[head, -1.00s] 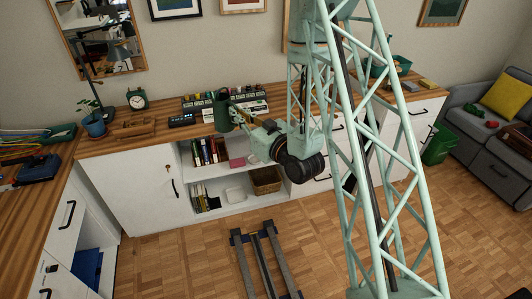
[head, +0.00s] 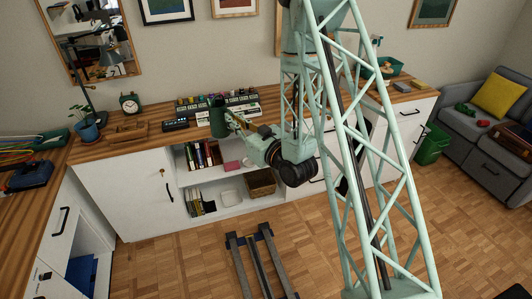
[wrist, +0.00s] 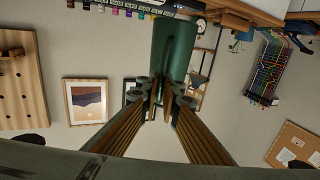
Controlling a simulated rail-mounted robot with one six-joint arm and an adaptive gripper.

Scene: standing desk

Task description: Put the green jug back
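The green jug (head: 218,118) is a dark green cylinder. In the head view it appears upright against the front part of the wooden counter; I cannot tell whether it touches the top. My gripper (head: 238,121) reaches it from the right. In the wrist view the jug (wrist: 175,48) lies just beyond and between my fingertips (wrist: 166,97), which are close together on its near side, seemingly on its handle. The exact contact is partly hidden by the fingers.
The wooden counter (head: 95,149) holds a clock (head: 130,102), a potted plant (head: 86,127), a wooden box (head: 127,131) and a row of small bottles (head: 222,97) behind the jug. Open shelves with books (head: 202,153) are below.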

